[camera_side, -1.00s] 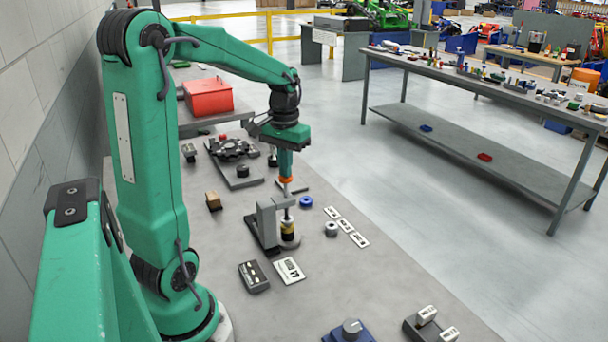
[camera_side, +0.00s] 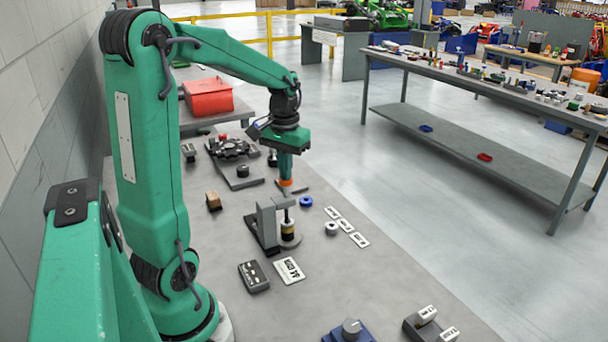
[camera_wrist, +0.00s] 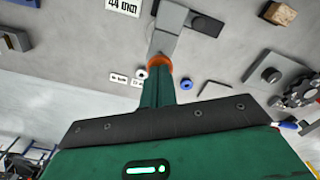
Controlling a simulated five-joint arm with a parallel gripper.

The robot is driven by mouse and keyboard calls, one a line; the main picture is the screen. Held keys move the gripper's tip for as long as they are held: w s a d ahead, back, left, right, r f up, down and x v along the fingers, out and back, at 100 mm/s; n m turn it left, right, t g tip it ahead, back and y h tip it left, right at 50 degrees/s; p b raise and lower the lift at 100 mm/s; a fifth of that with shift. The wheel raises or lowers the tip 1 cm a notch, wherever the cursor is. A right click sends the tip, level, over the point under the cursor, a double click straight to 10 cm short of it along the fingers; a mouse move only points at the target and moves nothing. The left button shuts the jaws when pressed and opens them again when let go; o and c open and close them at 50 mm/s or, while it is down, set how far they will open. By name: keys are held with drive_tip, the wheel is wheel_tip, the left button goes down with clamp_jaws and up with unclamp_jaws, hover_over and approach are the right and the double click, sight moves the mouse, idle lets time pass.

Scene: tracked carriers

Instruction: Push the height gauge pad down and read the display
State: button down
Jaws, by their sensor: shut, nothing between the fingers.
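The height gauge (camera_side: 265,224) stands on the bench as a grey upright bracket. Its thin dark plunger and black-and-yellow lower part (camera_side: 288,228) sit over a round grey base. My gripper (camera_side: 286,184) is shut and empty, with its orange tip above the plunger. I cannot tell whether it touches the pad. In the wrist view the tip (camera_wrist: 159,61) overlaps the grey gauge arm (camera_wrist: 168,35) and hides the pad. A white display card (camera_side: 289,270) lies in front of the gauge. The wrist view shows "44 mm" on this display (camera_wrist: 123,5), partly cut off.
A dark box (camera_side: 254,276) lies left of the card. A blue ring (camera_side: 306,202), a grey round piece (camera_side: 331,229) and white labels (camera_side: 346,227) lie right of the gauge. A wooden block (camera_side: 213,201) and dark fixture (camera_side: 235,160) lie behind.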

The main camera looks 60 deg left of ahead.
drive_tip(key=shift+f, duration=0.35)
idle(0.9)
drive_tip(key=shift+r, duration=0.1)
drive_tip(key=shift+r, duration=3.7)
drive_tip(key=shift+d, duration=0.15)
drive_tip(key=s+d+f+m+t, duration=0.1)
drive_tip(key=s+d+m+t, duration=0.1)
drive_tip(key=d, duration=0.7)
drive_tip(key=s+d+m+t, duration=0.3)
drive_tip(key=s+d, duration=0.3)
drive_tip(key=d, duration=0.3)
drive_tip(key=shift+d+f+m+t, duration=0.3)
drive_tip(key=shift+d+f+m, duration=0.05)
drive_tip(key=shift+m, duration=0.15)
